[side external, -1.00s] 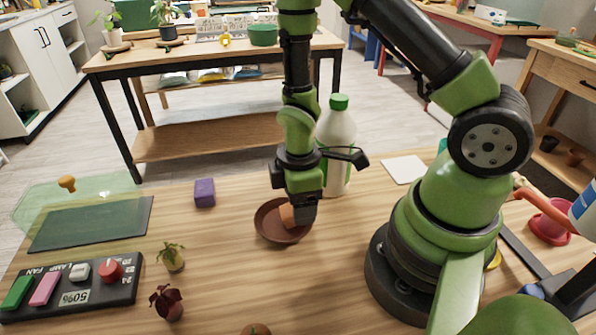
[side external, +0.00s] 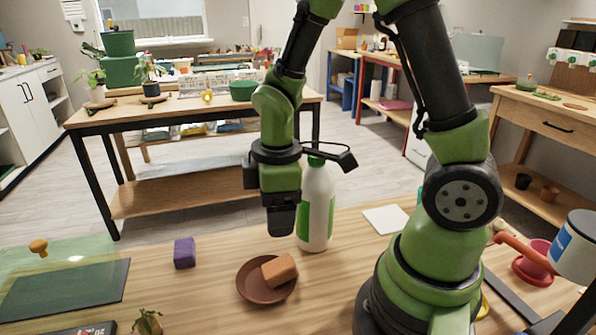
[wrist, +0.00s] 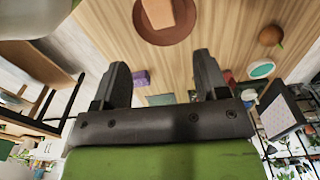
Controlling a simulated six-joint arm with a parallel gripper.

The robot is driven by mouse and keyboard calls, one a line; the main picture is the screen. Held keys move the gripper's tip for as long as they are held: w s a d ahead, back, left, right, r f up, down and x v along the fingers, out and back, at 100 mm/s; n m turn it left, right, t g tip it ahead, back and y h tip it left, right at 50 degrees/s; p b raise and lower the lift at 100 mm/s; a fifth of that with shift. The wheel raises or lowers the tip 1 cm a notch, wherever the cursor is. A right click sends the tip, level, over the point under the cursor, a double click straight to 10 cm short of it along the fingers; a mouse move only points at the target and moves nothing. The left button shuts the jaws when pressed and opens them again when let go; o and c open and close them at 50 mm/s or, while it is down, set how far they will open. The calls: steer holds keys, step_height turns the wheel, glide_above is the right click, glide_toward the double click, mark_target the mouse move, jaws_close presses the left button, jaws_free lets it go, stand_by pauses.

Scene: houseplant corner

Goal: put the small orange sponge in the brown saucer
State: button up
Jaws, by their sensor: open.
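The small orange sponge (side external: 279,270) lies in the brown saucer (side external: 252,291), tilted with one end toward the saucer's right rim. In the wrist view the sponge (wrist: 158,13) shows inside the saucer (wrist: 172,38) at the top edge, partly cut off by the frame. My gripper (side external: 281,222) is above the saucer and clear of the sponge. In the wrist view its two fingers (wrist: 160,80) are apart with nothing between them.
A white bottle with a green label (side external: 316,205) stands close behind and right of the saucer. A purple sponge (side external: 185,253) lies to the left. A green mat (side external: 65,290) and a small plant (side external: 147,322) are further left. A white square (side external: 386,219) lies at the back right.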

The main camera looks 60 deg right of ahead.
steer(key=s+a+r+m+t, duration=0.1)
steer(key=s+r+m+t, duration=0.2)
steer(key=r, duration=0.5)
steer(key=s+a+r+m+t+y, duration=0.1)
steer(key=s+r+m+t, duration=0.2)
steer(key=s+r+m, duration=0.2)
step_height(320, 180, up, 3)
steer(key=m, duration=0.3)
steer(key=shift+r+m+t+y, duration=0.2)
steer(key=shift+m+t+y, duration=0.1)
steer(key=shift+o, duration=0.5)
steer(key=shift+s+a+r+m, duration=0.15)
steer(key=shift+s+m, duration=0.15)
steer(key=shift+s, duration=0.05)
steer(key=shift+w, duration=0.1)
